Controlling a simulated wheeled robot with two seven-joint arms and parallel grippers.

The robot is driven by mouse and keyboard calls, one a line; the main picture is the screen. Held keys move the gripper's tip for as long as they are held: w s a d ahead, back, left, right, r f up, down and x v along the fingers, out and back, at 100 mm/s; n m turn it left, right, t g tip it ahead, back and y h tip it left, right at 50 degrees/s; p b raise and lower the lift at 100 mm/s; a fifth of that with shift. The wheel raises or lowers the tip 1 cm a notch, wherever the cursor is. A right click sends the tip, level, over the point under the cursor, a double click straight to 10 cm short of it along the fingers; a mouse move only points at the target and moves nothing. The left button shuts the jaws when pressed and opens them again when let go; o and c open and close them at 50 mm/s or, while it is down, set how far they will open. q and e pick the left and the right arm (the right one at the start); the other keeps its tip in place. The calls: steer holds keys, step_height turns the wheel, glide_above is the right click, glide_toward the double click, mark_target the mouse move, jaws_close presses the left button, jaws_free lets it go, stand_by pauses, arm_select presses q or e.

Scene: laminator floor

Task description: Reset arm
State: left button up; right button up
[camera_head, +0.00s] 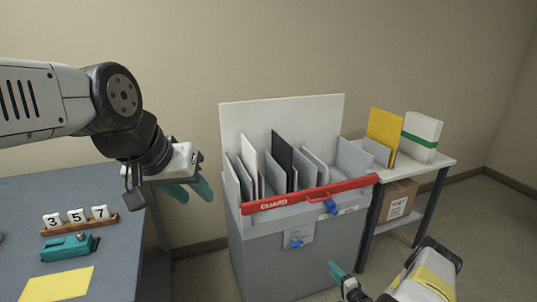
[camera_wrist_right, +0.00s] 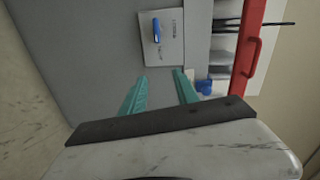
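My left gripper (camera_head: 201,190) has teal fingers and hangs at the end of the left arm, over the gap between the blue-grey table and the grey machine. Its fingers look apart and empty. My right gripper (camera_head: 334,272) is low at the front right, in front of the grey machine (camera_head: 265,255). In the right wrist view its two teal fingers (camera_wrist_right: 163,88) are spread with nothing between them, facing the machine's front. The machine has upright panels in its top and a red guard bar (camera_head: 310,195) across its front edge.
The table (camera_head: 125,260) at left holds number tiles (camera_head: 77,215), a teal tool (camera_head: 68,246) and a yellow sheet (camera_head: 60,284). A side table (camera_head: 440,161) at right holds a yellow panel (camera_head: 384,130) and a white box (camera_head: 421,137). A cardboard box (camera_head: 398,200) sits below.

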steer(key=w+d+r+n+g+h, duration=0.25)
steer(key=w+r, duration=0.35)
steer(key=r, duration=0.4)
steer(key=w+d+r+n+g+h, duration=0.1)
steer(key=w+d+r+n, duration=0.2)
steer(key=w+r, duration=0.55)
steer(key=s+a+r+n+g+h, duration=0.1)
steer(key=s+r, duration=0.1)
steer(key=r, duration=1)
steer(key=s+a+r+n+g+h, duration=0.1)
steer(key=s+r, duration=0.2)
steer(key=r, duration=0.9)
steer(key=s+a+r+n+g, duration=0.1)
steer(key=s+a+r, duration=0.3)
steer(key=s+r, duration=0.35)
steer(key=s+a+r+n, duration=0.1)
steer(key=s+a+r, duration=0.2)
steer(key=s+r, duration=0.45)
steer(key=s+a+r+n+g+y, duration=0.1)
steer(key=s+a, duration=0.3)
steer(key=s, duration=0.8)
steer(key=s+a+r+n+g, duration=0.1)
steer(key=s+a, duration=0.4)
steer(key=s, duration=0.7)
steer(key=shift+s+r+n+g+y, duration=0.15)
steer(key=shift+s+n+g+y, duration=0.15)
steer(key=shift+n, duration=0.35)
